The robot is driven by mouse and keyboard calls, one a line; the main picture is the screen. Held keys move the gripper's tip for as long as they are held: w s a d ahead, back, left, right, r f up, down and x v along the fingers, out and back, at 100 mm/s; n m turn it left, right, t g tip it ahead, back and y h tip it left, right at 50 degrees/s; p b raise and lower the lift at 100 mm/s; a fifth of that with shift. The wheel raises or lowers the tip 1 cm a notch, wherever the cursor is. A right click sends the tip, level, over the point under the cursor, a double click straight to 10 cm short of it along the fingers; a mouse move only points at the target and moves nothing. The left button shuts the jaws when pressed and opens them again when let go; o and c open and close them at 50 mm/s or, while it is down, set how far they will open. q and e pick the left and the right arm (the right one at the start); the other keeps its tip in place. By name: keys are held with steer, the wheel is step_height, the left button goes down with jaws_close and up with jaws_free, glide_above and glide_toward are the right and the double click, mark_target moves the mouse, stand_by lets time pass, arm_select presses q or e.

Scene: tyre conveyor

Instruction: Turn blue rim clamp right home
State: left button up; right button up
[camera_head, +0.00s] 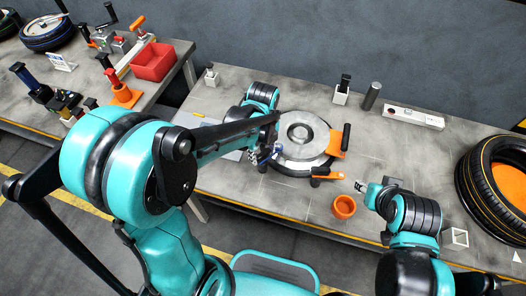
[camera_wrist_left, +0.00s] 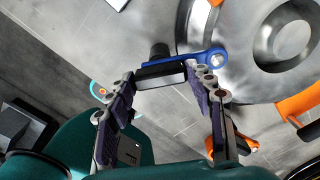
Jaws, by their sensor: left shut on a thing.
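The blue rim clamp (camera_wrist_left: 205,57) is a blue lever with a dark grip, at the edge of the round grey rim (camera_wrist_left: 265,45). In the head view the clamp (camera_head: 268,155) shows small at the left edge of the rim (camera_head: 302,130). My left gripper (camera_wrist_left: 162,80) is shut on the clamp's grip, which lies between its fingers. My left forearm hides part of that spot in the head view. My right gripper (camera_head: 362,187) is beside the rim at the lower right, above the table; its fingers are too small to judge.
Orange clamps (camera_head: 338,144) (camera_head: 326,174) sit at the rim's right and lower edge. An orange cup (camera_head: 344,209) stands near the right gripper. A large tyre (camera_head: 475,185) lies at the far right. A red bin (camera_head: 154,62) is on the left table.

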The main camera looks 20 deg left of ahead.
mark_target(263, 153)
arm_select(q)
steer(key=o, duration=1.7)
step_height(263, 153, up, 12)
